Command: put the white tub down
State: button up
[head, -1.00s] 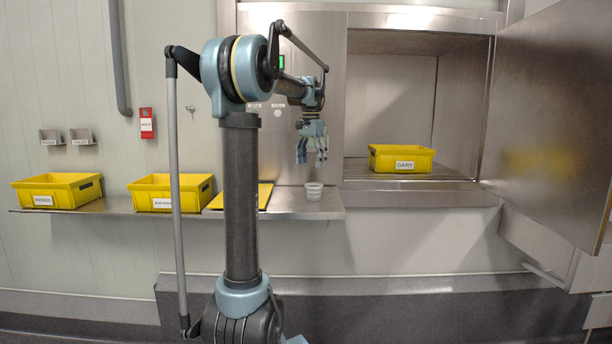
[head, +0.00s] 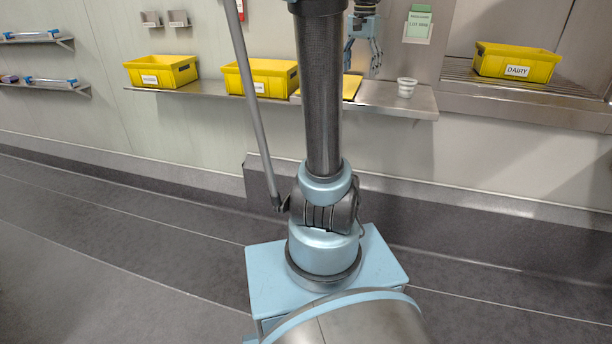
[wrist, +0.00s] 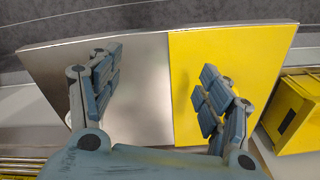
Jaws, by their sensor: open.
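The white tub (head: 406,88) stands upright on the right part of the steel shelf (head: 425,104), right of the yellow panel (head: 352,88). My gripper (head: 363,62) is open and empty, above the shelf and apart from the tub, up and left of it in the head view. In the wrist view my spread fingers (wrist: 158,85) show bare steel and the yellow panel between them.
Two yellow crates stand on the shelf at left, one labelled crate (head: 160,72) and another nearer the panel (head: 260,78). A yellow DAIRY crate (head: 516,63) sits on the rollers at right. A green sign (head: 419,24) is on the wall behind.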

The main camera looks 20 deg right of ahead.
jog(key=s+a+f+n, duration=0.5)
jog(key=s+a+f, duration=0.5)
jog(key=a+f, duration=0.1)
jog(key=s+a+f+n+t, duration=0.1)
jog(key=s+a+f+n, duration=0.4)
jog(key=s+a+f, duration=0.4)
notch_tip(320, 180, down, 6)
jog(key=a, duration=0.2)
jog(key=shift+s+a+r+t, duration=0.25)
jog(key=shift+s+a+t, duration=0.05)
jog(key=shift+s+a, duration=0.1)
